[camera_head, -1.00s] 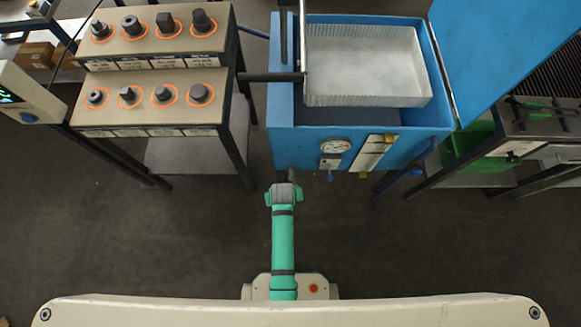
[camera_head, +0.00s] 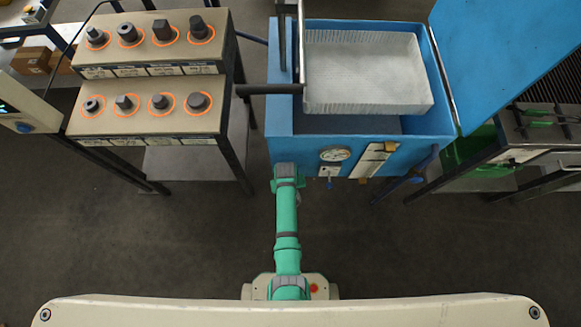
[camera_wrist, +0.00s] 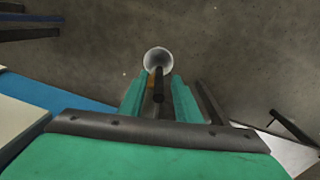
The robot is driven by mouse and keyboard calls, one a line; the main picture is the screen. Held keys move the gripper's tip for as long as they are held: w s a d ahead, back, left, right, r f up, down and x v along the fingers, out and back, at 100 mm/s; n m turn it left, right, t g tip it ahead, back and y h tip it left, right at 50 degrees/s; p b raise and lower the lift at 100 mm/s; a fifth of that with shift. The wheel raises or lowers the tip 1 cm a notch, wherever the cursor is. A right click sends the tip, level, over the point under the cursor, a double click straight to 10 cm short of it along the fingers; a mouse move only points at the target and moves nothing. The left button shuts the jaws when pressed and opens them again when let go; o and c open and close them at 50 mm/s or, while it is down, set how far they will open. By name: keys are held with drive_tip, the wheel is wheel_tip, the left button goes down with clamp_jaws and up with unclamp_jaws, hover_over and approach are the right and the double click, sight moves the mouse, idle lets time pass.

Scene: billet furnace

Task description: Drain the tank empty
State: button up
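The blue tank (camera_head: 283,121) stands ahead in the head view, with a white ribbed basket (camera_head: 424,104) in its top. My green arm reaches to the tank's lower front left, where my gripper's tips are hidden. In the wrist view my gripper (camera_wrist: 159,95) is open, its green fingers apart on either side of a dark rod (camera_wrist: 158,84). An orange-brown part shows behind the rod. Beyond it is a round white opening (camera_wrist: 157,58); I cannot tell whether it is a pipe or a container.
A two-tier stand (camera_head: 150,129) with several dark metal parts in orange rings is at left. A tilted blue panel (camera_head: 500,55) and a dark rack (camera_head: 540,125) are at right. The floor before the tank is clear.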

drive_tip(key=shift+w+d+f, duration=0.1)
drive_tip(key=shift+d+f, duration=0.05)
drive_tip(key=shift+f, duration=1.45)
clamp_jaws()
drive_tip(key=shift+w, duration=0.1)
